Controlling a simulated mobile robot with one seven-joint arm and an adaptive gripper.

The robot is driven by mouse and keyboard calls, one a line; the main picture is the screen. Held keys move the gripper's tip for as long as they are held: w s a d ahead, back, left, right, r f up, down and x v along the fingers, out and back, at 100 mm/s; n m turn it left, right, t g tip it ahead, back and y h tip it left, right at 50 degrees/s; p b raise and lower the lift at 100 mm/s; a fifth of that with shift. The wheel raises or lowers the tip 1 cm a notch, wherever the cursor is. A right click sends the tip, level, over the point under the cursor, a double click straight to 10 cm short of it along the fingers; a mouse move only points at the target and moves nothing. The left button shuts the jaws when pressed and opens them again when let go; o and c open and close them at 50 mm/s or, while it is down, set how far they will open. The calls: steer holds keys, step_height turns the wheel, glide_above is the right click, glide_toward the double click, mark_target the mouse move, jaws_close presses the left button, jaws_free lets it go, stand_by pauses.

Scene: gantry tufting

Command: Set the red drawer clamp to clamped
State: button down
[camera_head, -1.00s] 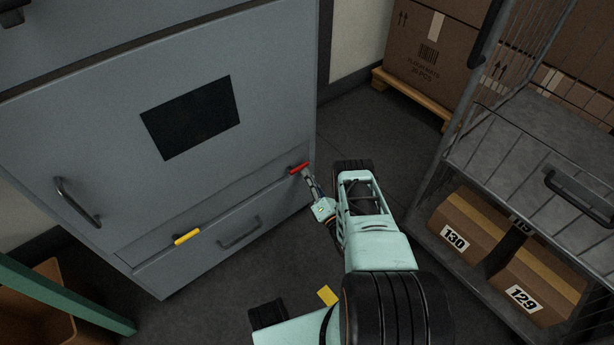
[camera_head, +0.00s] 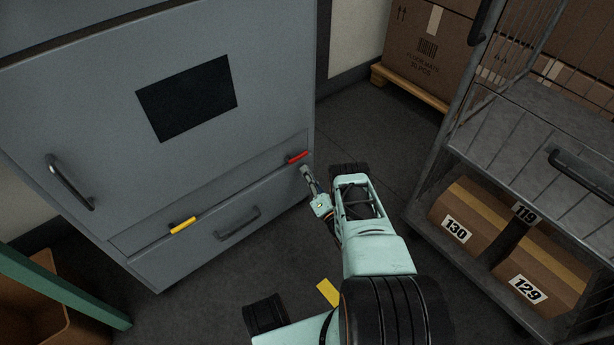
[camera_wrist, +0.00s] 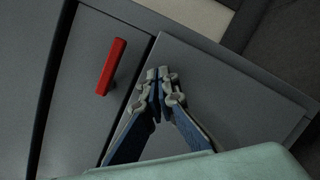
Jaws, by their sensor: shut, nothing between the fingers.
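The red drawer clamp (camera_head: 298,157) is a short red bar at the right end of the strip above the bottom drawer of a grey cabinet. In the wrist view the red clamp (camera_wrist: 111,67) stands slightly tilted on the grey panel, left of my gripper. My gripper (camera_head: 305,170) is just below the clamp in the head view. In the wrist view my gripper (camera_wrist: 158,76) has its fingertips together and empty, with a gap between them and the clamp. The bottom drawer front (camera_head: 190,250) appears closed.
A yellow clamp (camera_head: 183,225) sits at the left on the same strip. The drawer has a dark handle (camera_head: 238,225). A wire cart (camera_head: 425,205) with numbered boxes stands at the right. A green beam (camera_head: 70,295) crosses the lower left.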

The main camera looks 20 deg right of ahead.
steer(key=d+f+p+v, duration=0.1)
steer(key=d+v, duration=0.1)
steer(key=v, duration=0.7)
steer(key=shift+s, duration=0.15)
